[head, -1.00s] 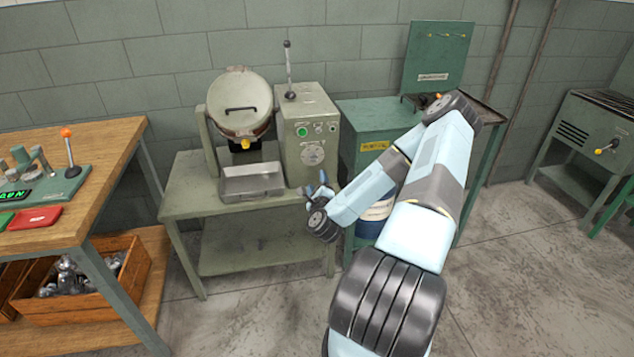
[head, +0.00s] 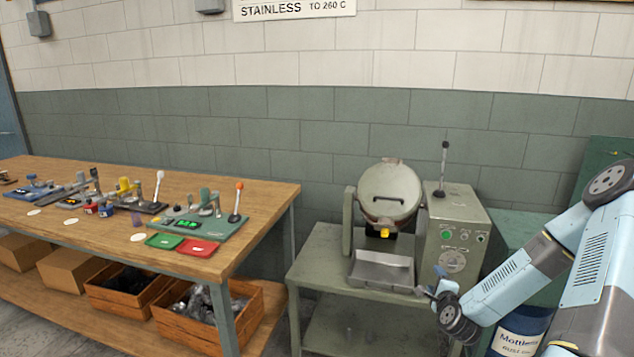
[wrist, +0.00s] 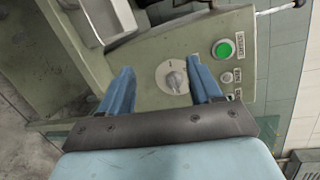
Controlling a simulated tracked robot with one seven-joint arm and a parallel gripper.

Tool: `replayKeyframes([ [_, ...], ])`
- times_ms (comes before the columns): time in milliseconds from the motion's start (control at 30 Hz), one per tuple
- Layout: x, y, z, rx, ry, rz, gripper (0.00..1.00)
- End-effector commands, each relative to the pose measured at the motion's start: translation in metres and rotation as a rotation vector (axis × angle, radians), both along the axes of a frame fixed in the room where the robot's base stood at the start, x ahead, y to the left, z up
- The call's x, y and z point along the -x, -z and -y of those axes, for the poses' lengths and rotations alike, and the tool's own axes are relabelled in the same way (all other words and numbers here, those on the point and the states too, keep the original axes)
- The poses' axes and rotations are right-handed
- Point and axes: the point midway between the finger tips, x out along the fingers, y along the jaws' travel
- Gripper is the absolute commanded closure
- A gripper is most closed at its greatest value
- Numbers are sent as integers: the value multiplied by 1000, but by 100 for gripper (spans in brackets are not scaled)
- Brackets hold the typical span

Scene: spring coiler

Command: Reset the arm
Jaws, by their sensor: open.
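My gripper (head: 434,287) is at the front right of the green-grey drum machine, near the lower part of its control box (head: 458,232). In the wrist view my gripper (wrist: 162,80) shows two blue fingers spread apart, with nothing between them. Behind the fingers, the box's round dial (wrist: 172,77) and green button (wrist: 223,49) show. My light-blue arm reaches in from the right edge of the head view. Whether the fingers touch the machine cannot be told.
The machine has a lidded drum (head: 390,195), a metal tray (head: 382,270) and an upright black-knobbed lever (head: 443,160). A wooden workbench (head: 262,205) with several small devices stands left, crates (head: 262,300) below. A blue drum (head: 520,330) stands near my arm.

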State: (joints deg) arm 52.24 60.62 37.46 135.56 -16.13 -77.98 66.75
Motion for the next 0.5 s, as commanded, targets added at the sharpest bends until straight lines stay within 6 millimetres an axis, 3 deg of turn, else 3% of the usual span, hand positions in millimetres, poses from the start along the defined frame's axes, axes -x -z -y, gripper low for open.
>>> replayKeyframes([
  [500,-5,-53,-39,448,-298,-257,36],
])
